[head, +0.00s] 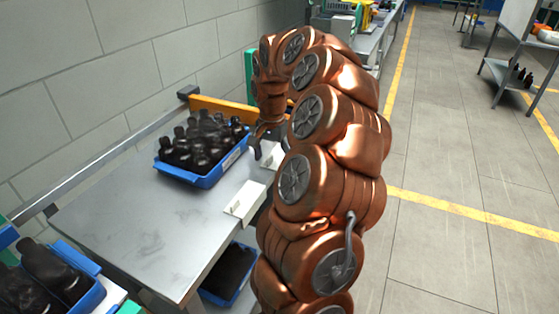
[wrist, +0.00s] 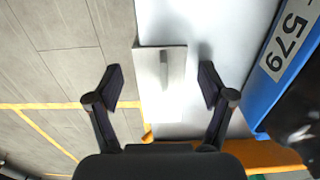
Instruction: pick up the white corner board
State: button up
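A white corner board (wrist: 174,100), a flat plate with a raised ridge, lies at the table's edge between my gripper's fingers in the wrist view. My gripper (wrist: 160,80) is open, with a finger apart from the board on each side. In the head view my gripper (head: 258,148) points down at the table's right edge, near a white board (head: 270,155) partly hidden by my arm. A second white board (head: 244,202) with a raised ridge lies nearer on the same edge.
A blue crate (head: 205,181) full of dark bottles stands left of my gripper; its label reads 579 in the wrist view. A yellow-orange beam (head: 220,110) runs behind it. The grey table (head: 140,215) is bare in front. Another blue crate (head: 88,298) holds bottles at lower left.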

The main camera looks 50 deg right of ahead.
jog(key=c, duration=0.9)
jog(key=shift+r, duration=0.1)
